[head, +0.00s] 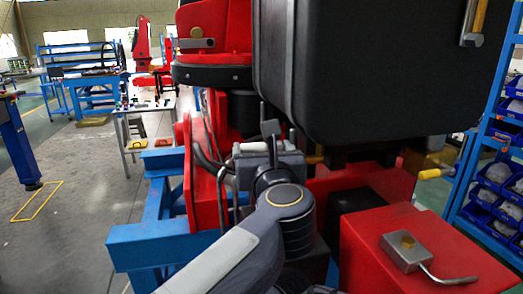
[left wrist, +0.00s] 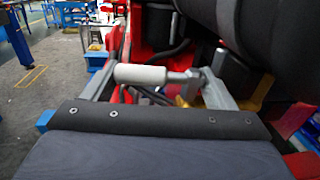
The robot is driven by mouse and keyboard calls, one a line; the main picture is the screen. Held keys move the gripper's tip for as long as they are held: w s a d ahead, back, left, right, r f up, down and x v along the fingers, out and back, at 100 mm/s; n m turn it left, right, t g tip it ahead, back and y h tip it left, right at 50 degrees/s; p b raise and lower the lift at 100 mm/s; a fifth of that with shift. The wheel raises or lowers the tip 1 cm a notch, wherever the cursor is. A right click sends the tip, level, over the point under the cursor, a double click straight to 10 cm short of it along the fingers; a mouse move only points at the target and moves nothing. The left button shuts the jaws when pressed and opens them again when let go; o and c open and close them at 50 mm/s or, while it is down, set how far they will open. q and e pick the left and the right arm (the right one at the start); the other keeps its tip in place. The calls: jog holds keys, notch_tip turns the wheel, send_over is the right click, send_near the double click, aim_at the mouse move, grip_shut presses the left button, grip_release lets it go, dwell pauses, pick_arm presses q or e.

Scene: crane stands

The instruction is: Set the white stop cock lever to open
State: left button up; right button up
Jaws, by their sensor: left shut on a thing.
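The white stop cock lever (left wrist: 140,75) lies crosswise between the two fingers of my left gripper (left wrist: 160,85) in the left wrist view. It is a short white cylinder joined at its right end to a grey metal fitting. In the head view the lever (head: 250,147) shows as a small white piece beside my left gripper (head: 270,142), in front of the red machine. My left gripper is shut on it. My own wrist hides most of the valve below. My right gripper is in neither view.
A large black tank (head: 385,70) overhangs just above and right of my left gripper. A red box (head: 375,255) with a grey valve block (head: 408,252) stands lower right. A blue frame (head: 150,240) stands left. A yellow-tipped handle (head: 430,174) sticks out right.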

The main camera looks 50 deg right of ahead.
pick_arm(q)
jog(key=o, duration=1.4)
jog(key=shift+c, duration=0.2)
jog(key=b+v, duration=0.3)
jog(key=v, duration=0.4)
jog(key=shift+s+a, duration=0.3)
jog(key=shift+a, duration=0.05)
